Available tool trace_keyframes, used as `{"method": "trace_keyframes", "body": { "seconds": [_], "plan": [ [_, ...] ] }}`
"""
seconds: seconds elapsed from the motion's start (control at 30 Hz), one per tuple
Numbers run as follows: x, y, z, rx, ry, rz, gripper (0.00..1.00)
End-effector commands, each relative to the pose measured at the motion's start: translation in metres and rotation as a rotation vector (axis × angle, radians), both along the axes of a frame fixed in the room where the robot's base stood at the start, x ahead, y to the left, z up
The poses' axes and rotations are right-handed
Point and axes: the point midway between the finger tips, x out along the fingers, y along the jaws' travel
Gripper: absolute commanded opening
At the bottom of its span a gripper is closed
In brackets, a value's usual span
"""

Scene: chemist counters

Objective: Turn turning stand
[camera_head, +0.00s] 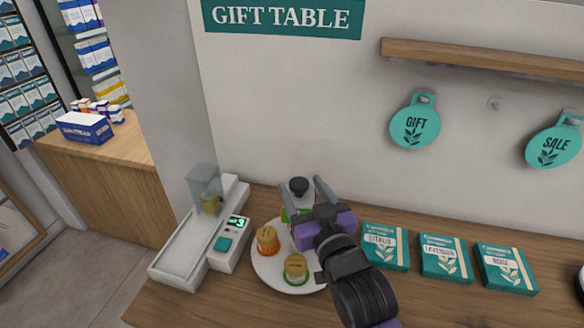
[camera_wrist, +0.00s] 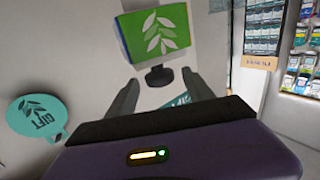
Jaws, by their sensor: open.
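The turning stand appears to be the round white plate (camera_head: 262,258), which carries an orange jar (camera_head: 266,241) and a green jar (camera_head: 295,268). Behind my gripper is a green panel with a black knob (camera_head: 298,185). In the wrist view the panel (camera_wrist: 155,32) shows white leaves, and its black knob (camera_wrist: 160,76) is between my fingertips. My gripper (camera_head: 301,186) is open over the rear part of the stand; its fingers also show in the wrist view (camera_wrist: 159,82). I cannot tell whether they touch the knob. My wrist hides the plate's right side.
A white device (camera_head: 185,255) with a clear box and a green display stands close on the left. Teal boxes (camera_head: 445,258) lie in a row on the right. A grey wall with a GIFT tag (camera_head: 415,125) and a wooden shelf (camera_head: 480,60) is behind the counter.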

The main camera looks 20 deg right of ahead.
Motion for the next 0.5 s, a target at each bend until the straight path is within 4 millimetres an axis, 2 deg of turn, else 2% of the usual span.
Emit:
{"method": "trace_keyframes", "body": {
  "seconds": [0.2,0.33,0.5],
  "plan": [
    [0.035,-0.001,0.003,-0.001,-0.002,0.0,0.61],
    [0.047,-0.001,0.002,0.001,-0.002,0.001,0.61],
    [0.054,-0.001,0.001,0.001,-0.002,0.001,0.61]
  ]
}}
